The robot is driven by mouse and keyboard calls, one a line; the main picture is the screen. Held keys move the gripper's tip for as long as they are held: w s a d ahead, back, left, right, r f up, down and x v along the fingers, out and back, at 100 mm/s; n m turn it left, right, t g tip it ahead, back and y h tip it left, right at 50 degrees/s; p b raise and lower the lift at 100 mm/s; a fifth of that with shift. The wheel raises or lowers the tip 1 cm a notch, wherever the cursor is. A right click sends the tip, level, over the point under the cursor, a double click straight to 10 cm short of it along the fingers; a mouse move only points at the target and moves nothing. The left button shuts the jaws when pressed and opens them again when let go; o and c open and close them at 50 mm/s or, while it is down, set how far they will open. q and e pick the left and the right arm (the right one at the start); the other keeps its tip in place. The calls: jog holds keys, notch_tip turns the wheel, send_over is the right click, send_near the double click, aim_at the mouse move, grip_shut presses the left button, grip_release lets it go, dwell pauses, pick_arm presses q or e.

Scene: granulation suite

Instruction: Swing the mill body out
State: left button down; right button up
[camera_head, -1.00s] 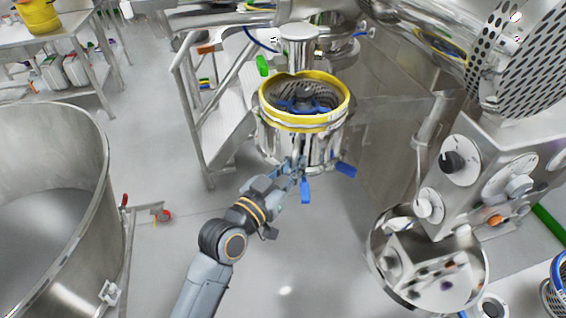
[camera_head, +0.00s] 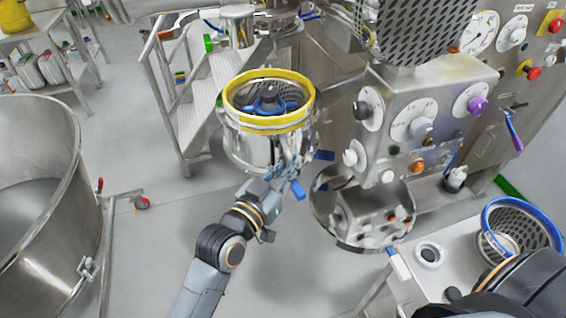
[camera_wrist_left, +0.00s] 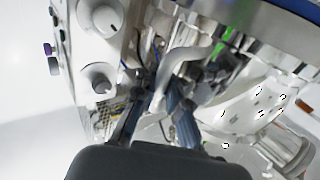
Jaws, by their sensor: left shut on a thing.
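The mill body (camera_head: 262,150) is a shiny steel drum with a yellow ring (camera_head: 302,118) around its open top. A perforated screen and a blue hub (camera_head: 268,104) show inside it. My left gripper (camera_head: 284,178) is at the drum's front lower side, shut on a handle. In the left wrist view a pale, curved metal handle (camera_wrist_left: 184,60) runs between the fingers of the gripper (camera_wrist_left: 166,92). The exact contact is partly hidden. Blue lever ends (camera_head: 298,190) show beside the gripper. My right gripper is out of view.
A control box with knobs (camera_head: 415,125) stands close on the right, a round steel vessel (camera_head: 335,225) below it. A white table (camera_head: 400,285) holds a blue-rimmed perforated basket (camera_head: 520,212). Metal steps (camera_head: 205,95) stand behind left, a large tub (camera_head: 75,150) far left. Floor (camera_head: 150,255) between is clear.

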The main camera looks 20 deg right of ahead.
pick_arm(q)
jog(key=shift+s+d+f, duration=0.1)
jog(key=shift+s+f, duration=0.15)
jog(key=shift+f, duration=0.15)
jog(key=c, duration=1.4)
grip_release()
jog(key=shift+s+r, duration=0.1)
jog(key=shift+s, duration=0.1)
jog(key=shift+s+r, duration=0.2)
jog(key=shift+r, duration=0.1)
jog(key=shift+w, duration=0.25)
jog(key=shift+a, duration=0.2)
jog(key=v, duration=1.1)
jog(key=shift+s+a, duration=0.25)
jog(key=shift+s, duration=0.1)
